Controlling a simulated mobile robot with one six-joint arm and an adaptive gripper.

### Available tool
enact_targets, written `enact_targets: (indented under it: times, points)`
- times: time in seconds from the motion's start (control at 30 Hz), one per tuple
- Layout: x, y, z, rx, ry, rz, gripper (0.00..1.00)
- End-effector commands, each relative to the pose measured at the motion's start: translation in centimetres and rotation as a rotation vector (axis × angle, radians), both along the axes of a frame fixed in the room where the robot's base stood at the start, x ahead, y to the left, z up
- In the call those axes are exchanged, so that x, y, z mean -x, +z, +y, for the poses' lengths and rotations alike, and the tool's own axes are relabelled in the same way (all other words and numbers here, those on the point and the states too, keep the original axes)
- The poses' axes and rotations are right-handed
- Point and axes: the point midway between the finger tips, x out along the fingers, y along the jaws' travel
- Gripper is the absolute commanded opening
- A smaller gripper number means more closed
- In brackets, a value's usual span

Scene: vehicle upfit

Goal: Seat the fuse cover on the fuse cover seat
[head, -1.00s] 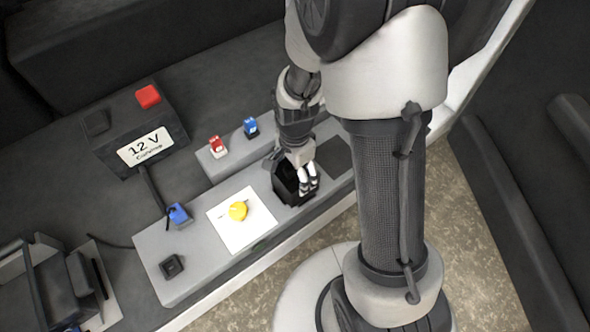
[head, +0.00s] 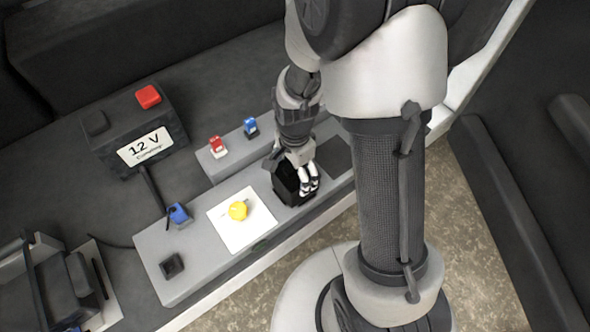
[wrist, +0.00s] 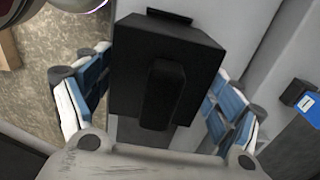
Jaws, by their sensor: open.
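The fuse cover (wrist: 165,70) is a black box with a raised grip bar on top, and it fills the middle of the wrist view. In the head view the black cover (head: 287,186) is on the grey console, partly hidden by my gripper (head: 308,180). My gripper, also in the wrist view (wrist: 158,95), is open, with one finger on each side of the cover and gaps between. The seat cannot be made out under the cover, so I cannot tell how well the two fit.
The grey console (head: 195,258) also carries a yellow knob (head: 238,211) on a white plate, a blue part (head: 179,213) and a black switch (head: 172,265). Red (head: 217,146) and blue (head: 251,127) parts stand behind. A 12 V box (head: 135,130) is at the back left.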

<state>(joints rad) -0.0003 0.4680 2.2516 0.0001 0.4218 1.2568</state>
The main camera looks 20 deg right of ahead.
Motion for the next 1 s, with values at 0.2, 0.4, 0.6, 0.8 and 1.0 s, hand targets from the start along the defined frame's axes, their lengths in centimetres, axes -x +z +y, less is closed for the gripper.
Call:
enact_targets:
  times: [0.2,0.4,0.6,0.8,1.0]
  points:
    - [0.0,0.0,0.0,0.000,0.000,0.000,0.85]
    - [0.0,0.4,0.0,0.000,0.000,0.000,0.85]
    - [0.0,1.1,0.0,0.000,0.000,-0.001,0.85]
    - [0.0,1.7,0.0,0.000,0.000,-0.001,0.85]
    - [0.0,2.3,0.0,0.000,0.000,-0.001,0.85]
